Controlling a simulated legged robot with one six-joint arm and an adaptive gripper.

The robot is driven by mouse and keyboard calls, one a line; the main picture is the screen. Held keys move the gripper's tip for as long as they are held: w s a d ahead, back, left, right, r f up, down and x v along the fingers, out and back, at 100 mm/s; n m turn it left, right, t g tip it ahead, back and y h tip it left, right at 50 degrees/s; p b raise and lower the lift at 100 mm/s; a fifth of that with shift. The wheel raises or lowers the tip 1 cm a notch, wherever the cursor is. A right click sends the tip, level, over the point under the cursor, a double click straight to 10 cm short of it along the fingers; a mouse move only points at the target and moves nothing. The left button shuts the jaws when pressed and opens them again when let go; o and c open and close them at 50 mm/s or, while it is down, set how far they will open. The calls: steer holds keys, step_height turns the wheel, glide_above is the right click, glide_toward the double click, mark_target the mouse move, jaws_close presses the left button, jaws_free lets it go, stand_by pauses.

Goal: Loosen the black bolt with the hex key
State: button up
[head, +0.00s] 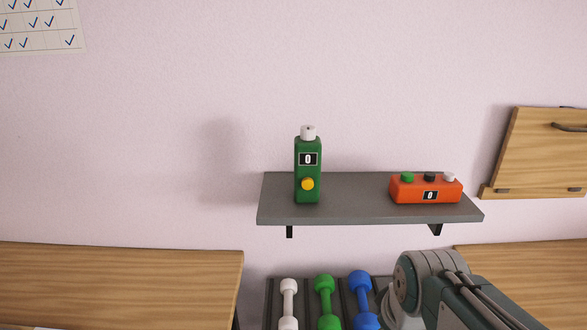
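I see no hex key and nothing clearly a black bolt in the head view. An orange box (426,190) sits on the right part of a grey wall shelf (350,210). It has a green, a black (429,177) and a white round piece on top and a small display reading 0. Part of my arm shows at the lower right, in front of the area below the shelf. My gripper is outside the view, so its state is hidden.
A green upright device (308,170) with a yellow button, a white top and a 0 display stands on the shelf. White, green and blue dumbbells (325,305) lie on a rack below. Wooden surfaces (110,285) flank it.

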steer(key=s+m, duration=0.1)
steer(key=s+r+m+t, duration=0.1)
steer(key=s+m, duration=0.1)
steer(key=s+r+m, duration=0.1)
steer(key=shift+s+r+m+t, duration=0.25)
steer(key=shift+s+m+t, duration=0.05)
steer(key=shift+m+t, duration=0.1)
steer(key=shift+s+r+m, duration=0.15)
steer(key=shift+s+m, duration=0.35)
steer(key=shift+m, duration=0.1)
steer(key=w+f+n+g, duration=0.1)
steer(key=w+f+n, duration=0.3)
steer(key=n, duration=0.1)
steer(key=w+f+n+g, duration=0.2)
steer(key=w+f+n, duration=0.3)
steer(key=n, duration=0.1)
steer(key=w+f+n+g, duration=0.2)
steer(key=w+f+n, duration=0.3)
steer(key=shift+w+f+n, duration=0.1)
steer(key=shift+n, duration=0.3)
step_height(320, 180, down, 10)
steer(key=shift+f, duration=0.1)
